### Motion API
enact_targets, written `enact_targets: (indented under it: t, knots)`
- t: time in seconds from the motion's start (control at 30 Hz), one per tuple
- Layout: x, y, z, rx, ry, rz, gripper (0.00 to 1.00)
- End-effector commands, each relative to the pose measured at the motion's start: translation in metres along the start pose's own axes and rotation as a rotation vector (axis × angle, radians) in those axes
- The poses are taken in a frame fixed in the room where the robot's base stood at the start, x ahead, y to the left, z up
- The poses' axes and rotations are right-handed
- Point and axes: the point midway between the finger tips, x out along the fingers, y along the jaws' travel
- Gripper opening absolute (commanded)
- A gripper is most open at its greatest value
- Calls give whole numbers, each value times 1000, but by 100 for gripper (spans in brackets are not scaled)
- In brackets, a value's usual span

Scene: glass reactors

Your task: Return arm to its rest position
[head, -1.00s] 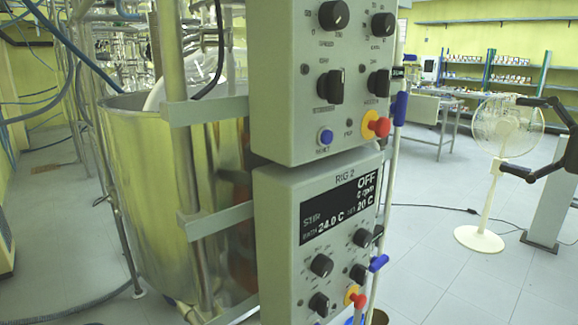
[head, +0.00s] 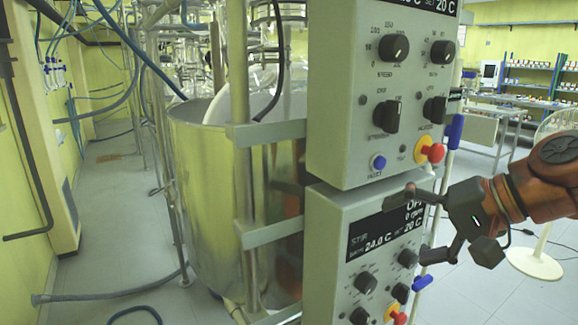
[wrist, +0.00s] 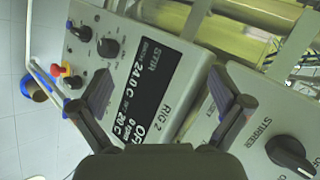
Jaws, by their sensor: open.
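My gripper (head: 418,224) is open and empty in front of the lower control box (head: 322,232), in the head view. Its fingers hide part of that box's display. In the wrist view, the two fingers (wrist: 160,100) are spread apart with the lower box's dark display (wrist: 146,88) between them. The display reads STIR, 24.0 C, 20 C and OFF, beside the label RIG 2. My orange-brown arm reaches in from the right edge of the head view.
The upper control box (head: 345,120) carries dark knobs and a red-and-yellow button (head: 431,150). A steel vessel (head: 205,200) stands left of the boxes. A white fan (head: 540,262) stands behind my arm.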

Motion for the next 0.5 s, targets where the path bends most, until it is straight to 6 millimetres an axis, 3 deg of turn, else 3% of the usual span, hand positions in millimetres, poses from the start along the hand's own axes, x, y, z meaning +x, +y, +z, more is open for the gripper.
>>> enact_targets:
  t: [0.1,0.23,0.37,0.5]
  knots:
    - [35,12,46,-88,-103,168,100]
    - [59,44,93,-171,-207,348,100]
    - [66,86,134,-242,-305,523,100]
    - [57,132,170,-298,-394,693,100]
